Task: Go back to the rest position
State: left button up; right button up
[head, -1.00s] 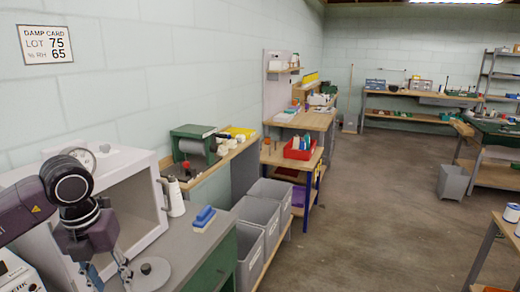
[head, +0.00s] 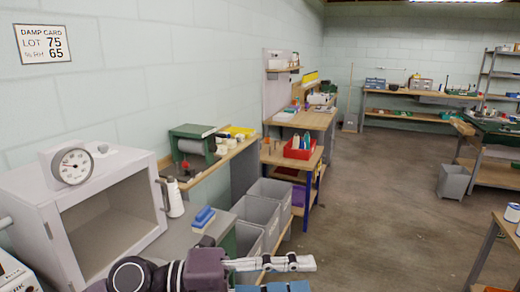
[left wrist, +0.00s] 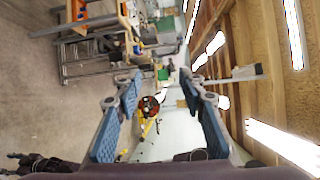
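My left gripper (head: 300,275) is at the bottom middle of the head view, clear of the bench and pointing right. In the left wrist view my left gripper (left wrist: 160,88) has its two blue-padded fingers wide apart with nothing between them. The lower finger is partly cut off by the head view's bottom edge. My right gripper does not show in the head view. A dark shape at the lower left of the left wrist view may be part of my right arm, too small to make out.
A grey open-fronted cabinet (head: 150,205) with a dial gauge (head: 72,166) stands at the left. A white bottle (head: 174,198) and a blue brush (head: 203,217) stand beside it. Grey bins (head: 258,212) line the bench. The floor (head: 385,200) to the right is open.

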pick_arm(q)
jog(key=w+a+r+n+t+y, duration=0.2)
jog(key=w+a+r+n+t, duration=0.15)
jog(key=n+t, duration=0.5)
jog(key=w+a+r+n+t+y, duration=0.1)
jog(key=w+a+r+n+t, duration=0.1)
jog(key=w+a+n+t, duration=0.5)
jog(key=s+a+f+n+g+y, duration=0.1)
jog(key=a+f+n+y, duration=0.6)
jog(key=f, duration=0.3)
jog(key=s+a+f+n+y, duration=0.1)
jog(key=a+f+n+y, duration=0.45)
jog(key=f+n, duration=0.4)
jog(key=s+a+f+n+g+y, duration=0.1)
jog(key=s+a+f+g+y, duration=0.2)
jog(key=s+f+g, duration=0.65)
jog(key=s+f+n+g+h, duration=0.1)
jog(key=s+f+g, duration=0.2)
jog(key=s+f, duration=1.2)
jog(key=s+f+g, duration=0.1)
jog(key=s+f, duration=0.2)
jog(key=f, duration=2.1)
jog(key=s+a+f+g, duration=0.1)
jog(key=s+a+f, duration=0.2)
jog(key=s+f, duration=1.3)
jog(key=shift+s+a+g, duration=0.15)
jog(key=shift+s+g, duration=0.15)
jog(key=shift+s, duration=0.4)
jog(key=shift+c, duration=1.1)
jog(key=shift+s, duration=0.15)
